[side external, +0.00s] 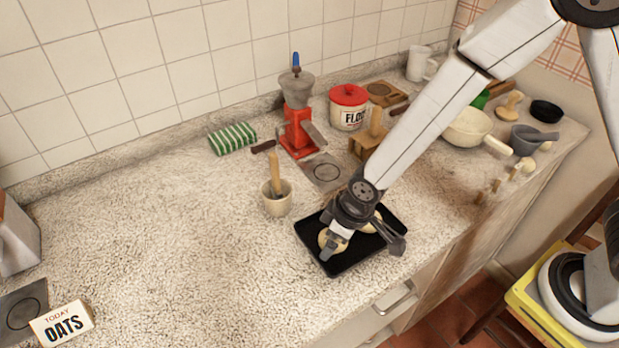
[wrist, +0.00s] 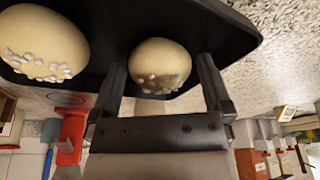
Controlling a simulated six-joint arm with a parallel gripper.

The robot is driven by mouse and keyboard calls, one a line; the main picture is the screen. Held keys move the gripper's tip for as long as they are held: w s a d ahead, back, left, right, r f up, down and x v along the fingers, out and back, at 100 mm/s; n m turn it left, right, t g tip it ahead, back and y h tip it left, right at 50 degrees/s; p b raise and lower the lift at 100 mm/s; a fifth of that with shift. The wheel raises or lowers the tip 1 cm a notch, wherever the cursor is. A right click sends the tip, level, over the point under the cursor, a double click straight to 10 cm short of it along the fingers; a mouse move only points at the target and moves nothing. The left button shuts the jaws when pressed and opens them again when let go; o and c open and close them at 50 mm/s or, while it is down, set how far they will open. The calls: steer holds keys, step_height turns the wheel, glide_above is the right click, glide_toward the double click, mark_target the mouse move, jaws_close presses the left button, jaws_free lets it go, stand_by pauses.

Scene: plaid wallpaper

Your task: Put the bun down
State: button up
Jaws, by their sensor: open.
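A black tray (side external: 345,265) lies flat on the speckled counter near its front edge. Two pale buns rest on it, one at its left (side external: 324,238) and one partly hidden behind my gripper (side external: 376,218). In the wrist view, one bun with white bits on it (wrist: 160,58) sits between the fingers of my gripper (wrist: 161,80), with a gap showing at the right finger. The other bun (wrist: 45,45) is to the left, outside the fingers. My gripper is open, low over the tray (wrist: 225,25).
A mortar with a wooden pestle (side external: 277,196) stands just left of the tray. A red grinder (side external: 298,125), a flour canister (side external: 348,108) and a cream pan (side external: 467,130) stand farther back. The counter left of the mortar is mostly clear, with an oats card (side external: 62,323) at its front.

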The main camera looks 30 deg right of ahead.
steer(key=shift+r, duration=0.1)
steer(key=v, duration=1.2)
stand_by(0.4)
steer(key=shift+w, duration=0.1)
stand_by(0.4)
steer(key=s+d+f+m, duration=0.1)
steer(key=d+m, duration=0.2)
steer(key=d, duration=0.6)
steer(key=s+d+m+h, duration=0.1)
steer(key=s+d+m, duration=0.1)
steer(key=d, duration=0.7)
steer(key=shift+s+f+m+h, duration=0.25)
steer(key=shift+f+m+h, duration=0.1)
steer(key=shift+m, duration=0.25)
